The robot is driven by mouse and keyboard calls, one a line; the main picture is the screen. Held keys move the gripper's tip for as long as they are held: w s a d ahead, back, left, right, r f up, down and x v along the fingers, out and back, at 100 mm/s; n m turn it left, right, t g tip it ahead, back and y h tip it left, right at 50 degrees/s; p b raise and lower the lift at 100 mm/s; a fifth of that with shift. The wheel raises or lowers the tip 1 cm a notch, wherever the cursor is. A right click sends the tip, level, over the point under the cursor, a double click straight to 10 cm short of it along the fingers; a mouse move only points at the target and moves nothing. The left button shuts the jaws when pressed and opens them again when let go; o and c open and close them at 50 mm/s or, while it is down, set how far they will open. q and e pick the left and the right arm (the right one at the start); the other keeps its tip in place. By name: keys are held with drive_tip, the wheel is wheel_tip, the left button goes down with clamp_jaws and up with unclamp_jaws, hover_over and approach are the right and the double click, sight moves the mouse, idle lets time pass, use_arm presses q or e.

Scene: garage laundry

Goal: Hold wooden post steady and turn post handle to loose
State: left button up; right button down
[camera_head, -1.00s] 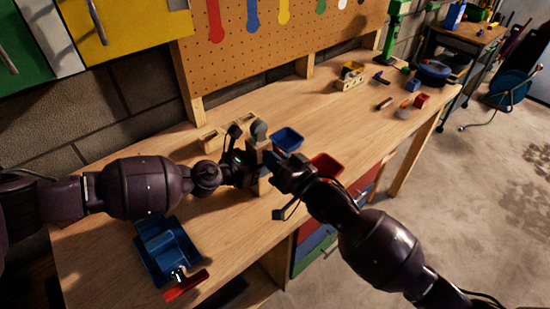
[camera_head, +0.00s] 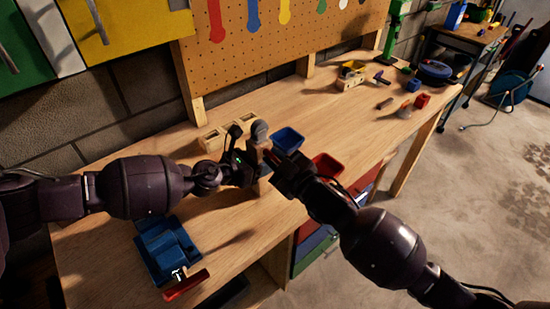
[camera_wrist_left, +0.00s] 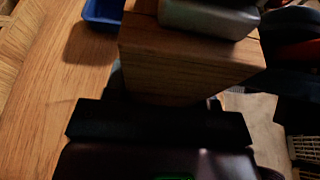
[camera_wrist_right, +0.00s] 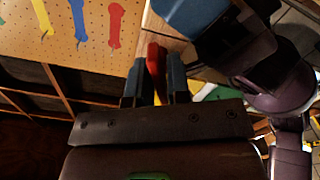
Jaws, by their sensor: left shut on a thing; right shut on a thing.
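The wooden post (camera_wrist_left: 185,65) is a light brown block in the left wrist view, with a grey metal piece (camera_wrist_left: 210,18) on top. In the head view my arms mostly hide it, and a grey round part (camera_head: 260,131) shows above the grippers. My left gripper (camera_head: 250,162) is shut on the post from the left; its fingertips are dark and hard to make out. My right gripper (camera_wrist_right: 155,92) is shut on a red handle (camera_wrist_right: 154,65), which stands between its two fingers in the right wrist view. Both grippers are close together over the bench.
The wooden workbench (camera_head: 235,220) holds a blue bin (camera_head: 287,140), a red bin (camera_head: 327,165), and a blue vise (camera_head: 165,250) with a red handle at front left. A slotted wooden rack (camera_head: 213,138) stands behind. The pegboard (camera_head: 270,50) borders the back.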

drive_tip(key=n, duration=1.2)
drive_tip(key=shift+f, duration=0.1)
drive_tip(key=shift+n, duration=0.3)
idle(0.3)
drive_tip(key=c, duration=1.2)
unclamp_jaws()
drive_tip(key=v, duration=1.2)
